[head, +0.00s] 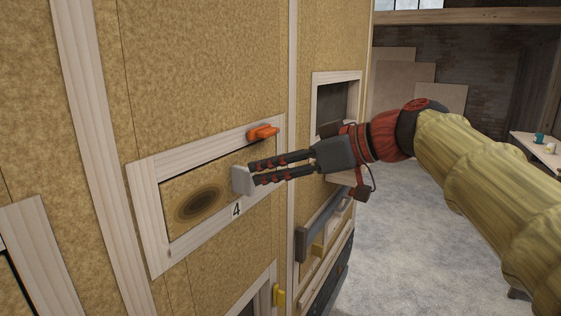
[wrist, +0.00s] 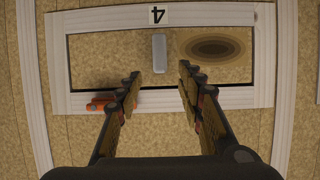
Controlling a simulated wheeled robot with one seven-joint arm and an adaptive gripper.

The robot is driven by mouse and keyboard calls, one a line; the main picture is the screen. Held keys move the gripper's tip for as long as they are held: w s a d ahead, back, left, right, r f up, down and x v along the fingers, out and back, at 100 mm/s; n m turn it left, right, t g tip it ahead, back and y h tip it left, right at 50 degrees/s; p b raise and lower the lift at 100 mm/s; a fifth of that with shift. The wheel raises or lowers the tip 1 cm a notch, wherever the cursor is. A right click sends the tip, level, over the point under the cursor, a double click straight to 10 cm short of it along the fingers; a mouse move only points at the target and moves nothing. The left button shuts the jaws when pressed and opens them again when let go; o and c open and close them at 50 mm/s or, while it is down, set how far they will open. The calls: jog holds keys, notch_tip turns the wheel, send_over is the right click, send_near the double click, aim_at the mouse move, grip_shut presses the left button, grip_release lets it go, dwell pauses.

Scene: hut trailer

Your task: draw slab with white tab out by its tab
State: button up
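The slab (head: 180,222) is a tan panel with a dark oval mark, set in a pale wooden frame marked 4. It also shows in the wrist view (wrist: 110,52). Its white tab (head: 240,181) sticks out at the slab's right part in the head view. In the wrist view the tab (wrist: 159,55) lies beyond the fingertips, between their lines. My gripper (head: 252,173) is open, its two dark fingers pointing at the slab. In the wrist view the gripper (wrist: 160,76) has a clear gap between its fingers. Whether a finger touches the tab cannot be told.
An orange catch (head: 262,132) sits on the frame's upper edge, close to the fingers. A yellow piece (head: 279,294) is below. Grey floor (head: 410,235) lies open at right.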

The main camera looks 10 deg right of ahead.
aim_at(232, 177)
jog(key=shift+p+x, duration=0.75)
jog(key=shift+x, duration=2.15)
jog(key=shift+c, duration=1)
jog(key=c, duration=0.7)
grip_shut()
